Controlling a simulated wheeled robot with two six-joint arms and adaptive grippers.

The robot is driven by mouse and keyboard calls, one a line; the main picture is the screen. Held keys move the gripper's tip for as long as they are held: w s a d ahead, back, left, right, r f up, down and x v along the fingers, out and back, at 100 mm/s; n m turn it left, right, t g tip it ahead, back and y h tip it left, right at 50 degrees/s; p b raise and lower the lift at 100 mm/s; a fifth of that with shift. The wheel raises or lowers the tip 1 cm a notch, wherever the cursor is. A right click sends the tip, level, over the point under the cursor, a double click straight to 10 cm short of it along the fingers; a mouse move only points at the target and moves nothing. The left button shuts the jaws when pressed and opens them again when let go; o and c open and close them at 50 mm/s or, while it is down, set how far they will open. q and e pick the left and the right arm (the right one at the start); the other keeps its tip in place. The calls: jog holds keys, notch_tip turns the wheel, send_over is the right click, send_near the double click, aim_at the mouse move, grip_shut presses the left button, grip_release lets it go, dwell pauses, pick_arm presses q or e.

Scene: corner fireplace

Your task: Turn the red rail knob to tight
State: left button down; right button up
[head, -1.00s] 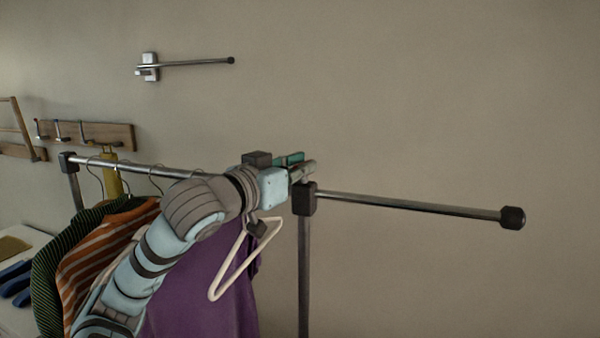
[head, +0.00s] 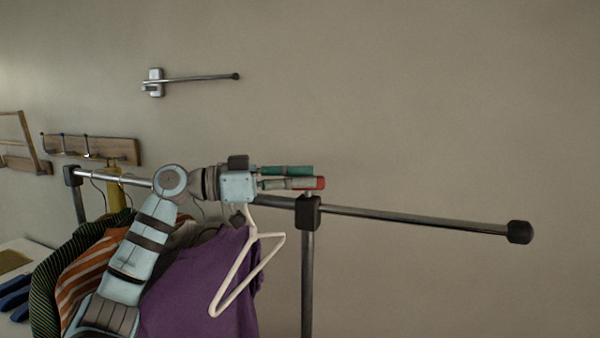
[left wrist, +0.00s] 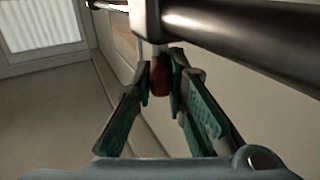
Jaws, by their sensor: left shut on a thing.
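The red rail knob (head: 318,183) shows at the tips of my left gripper (head: 307,177), just above the dark corner joint of the clothes rack. In the left wrist view the red knob (left wrist: 160,81) sits between the two teal-padded fingertips (left wrist: 163,72), under the dark rail joint. My left gripper is shut on it. The fingers cover part of the knob, and no tight mark can be made out. My right gripper is in neither view.
The rack rail (head: 420,218) runs out right to a black end cap (head: 519,232). A white hanger (head: 236,275) and a purple shirt (head: 195,285) hang below my left gripper. A wall rod (head: 200,79) and hook board (head: 95,147) are behind. Air at right is clear.

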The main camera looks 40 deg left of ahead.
pick_arm(q)
jog(key=shift+w+m+g+h+p, duration=0.1)
jog(key=shift+m+g+h+p, duration=0.4)
jog(key=shift+g+h, duration=0.1)
jog(key=c, duration=1.6)
grip_release()
jog(key=v, duration=1.2)
jog(key=shift+w, duration=0.15)
